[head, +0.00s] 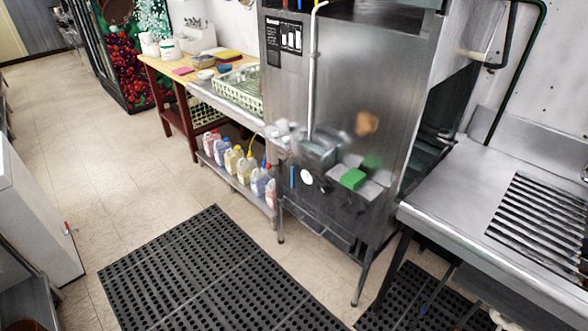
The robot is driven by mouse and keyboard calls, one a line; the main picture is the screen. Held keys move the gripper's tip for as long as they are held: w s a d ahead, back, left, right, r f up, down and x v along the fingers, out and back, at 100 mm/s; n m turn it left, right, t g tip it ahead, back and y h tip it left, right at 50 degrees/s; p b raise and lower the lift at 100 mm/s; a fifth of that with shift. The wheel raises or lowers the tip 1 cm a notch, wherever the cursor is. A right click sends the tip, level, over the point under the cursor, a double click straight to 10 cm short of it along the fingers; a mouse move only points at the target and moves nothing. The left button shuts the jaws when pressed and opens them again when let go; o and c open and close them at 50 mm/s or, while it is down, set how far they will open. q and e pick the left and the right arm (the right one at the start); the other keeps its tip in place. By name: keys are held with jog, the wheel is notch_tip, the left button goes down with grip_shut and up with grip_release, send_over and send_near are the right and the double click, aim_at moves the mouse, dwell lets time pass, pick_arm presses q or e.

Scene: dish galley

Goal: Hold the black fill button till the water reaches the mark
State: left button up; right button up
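A tall stainless dish machine (345,75) stands in the middle of the head view. Its lower front holds a cluttered, partly blurred area with a white oval piece (306,177), a blue strip (292,177) and a green block (353,178). A small dark spot (326,186) sits right of the white oval; I cannot tell whether it is the black fill button. No water surface or level mark can be made out. Neither of my grippers can be made out in this view.
Black perforated mats (215,275) lie on the tiled floor before the machine. A steel drainboard (470,190) stands at the right. Several chemical jugs (244,170) fill a low shelf left of the machine.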

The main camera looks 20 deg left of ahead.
grip_shut()
jog(key=shift+a, duration=0.15)
dwell(1.4)
